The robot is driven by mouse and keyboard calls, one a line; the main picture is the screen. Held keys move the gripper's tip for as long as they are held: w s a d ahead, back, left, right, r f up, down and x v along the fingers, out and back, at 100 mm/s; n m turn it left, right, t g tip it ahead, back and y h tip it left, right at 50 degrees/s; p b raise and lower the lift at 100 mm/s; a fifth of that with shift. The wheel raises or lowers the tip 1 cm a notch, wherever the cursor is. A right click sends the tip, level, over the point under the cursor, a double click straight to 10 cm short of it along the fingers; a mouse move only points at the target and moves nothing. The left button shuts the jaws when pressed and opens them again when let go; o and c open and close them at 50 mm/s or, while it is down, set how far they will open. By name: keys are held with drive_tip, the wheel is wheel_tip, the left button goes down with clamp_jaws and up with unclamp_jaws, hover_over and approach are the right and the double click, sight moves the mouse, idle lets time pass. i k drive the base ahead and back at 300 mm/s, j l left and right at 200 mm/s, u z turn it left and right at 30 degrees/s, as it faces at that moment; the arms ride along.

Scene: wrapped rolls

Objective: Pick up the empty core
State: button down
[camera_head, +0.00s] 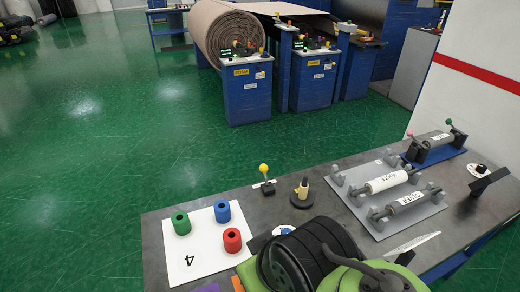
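I cannot tell for sure which piece is the empty core. A grey plate (352,190) on the bench holds two rollers in brackets: a white labelled roller (387,181) and a thinner grey roller (392,208) with a white label too small to read surely. A third grey roller (438,139) with a small label lies on a blue base at the far right. Short cylinders with dark holes, one green (181,223), one blue (222,211) and one red (232,240), stand on a white sheet marked 4. My gripper is not identifiable in view.
The dark bench top (240,200) also carries a yellow-knobbed lever (265,178) and a black round base with a pale post (302,193). A green body with black ribbed rings (310,250) fills the bottom centre. Blue machines with a large brown roll (222,35) stand behind open green floor.

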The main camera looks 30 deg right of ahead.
sight(303, 193)
drive_tip(key=z, duration=1.3)
drive_tip(key=l+u, duration=0.25)
drive_tip(key=u, duration=0.2)
drive_tip(key=l+u, duration=0.25)
drive_tip(key=u, duration=0.15)
drive_tip(key=l+u, duration=0.3)
drive_tip(key=u, duration=0.15)
drive_tip(key=k+l+u, duration=0.1)
drive_tip(key=u, duration=0.3)
drive_tip(key=k+l+u, duration=0.1)
drive_tip(key=l+u, duration=0.2)
drive_tip(key=u, duration=0.15)
drive_tip(key=k+l+u, duration=0.15)
drive_tip(key=u, duration=0.25)
